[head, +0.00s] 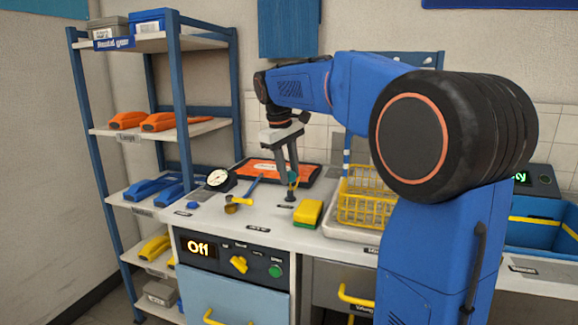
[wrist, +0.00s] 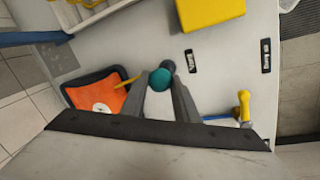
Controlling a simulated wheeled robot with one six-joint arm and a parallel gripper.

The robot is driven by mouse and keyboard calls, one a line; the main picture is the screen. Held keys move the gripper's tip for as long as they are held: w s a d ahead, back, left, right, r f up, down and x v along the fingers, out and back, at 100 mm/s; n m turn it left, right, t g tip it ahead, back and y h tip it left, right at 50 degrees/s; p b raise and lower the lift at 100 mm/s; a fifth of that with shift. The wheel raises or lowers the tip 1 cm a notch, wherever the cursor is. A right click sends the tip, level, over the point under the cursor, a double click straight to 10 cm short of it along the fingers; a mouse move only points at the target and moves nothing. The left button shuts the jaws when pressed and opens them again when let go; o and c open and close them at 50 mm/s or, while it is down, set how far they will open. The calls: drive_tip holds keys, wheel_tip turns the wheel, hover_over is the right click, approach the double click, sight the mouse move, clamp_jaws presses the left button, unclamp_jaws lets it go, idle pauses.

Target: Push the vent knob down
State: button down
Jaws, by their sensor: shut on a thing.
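A round teal knob (wrist: 160,80), which I take for the vent knob, is between the fingertips of my gripper (wrist: 163,88) in the wrist view. My gripper is shut on it. A dark post or base (wrist: 168,66) shows just beyond the knob, and a thin yellow piece (wrist: 127,82) sticks out to its left. The fingers partly hide the knob.
A yellow-green block (head: 307,213) and a yellow wire basket (head: 366,198) stand to the right. A round gauge (head: 217,178), a blue-handled tool with a brass-coloured end (head: 237,203) and an orange tray (head: 268,171) are left and behind. The front panel display (head: 198,248) reads "Off".

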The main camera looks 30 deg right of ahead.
drive_tip(key=shift+f, duration=0.55)
drive_tip(key=c, duration=1.4)
unclamp_jaws()
drive_tip(key=shift+o, duration=0.2)
drive_tip(key=shift+r, duration=0.1)
drive_tip(key=v, duration=1.7)
drive_tip(key=shift+a+r, duration=0.1)
drive_tip(key=shift+a, duration=0.05)
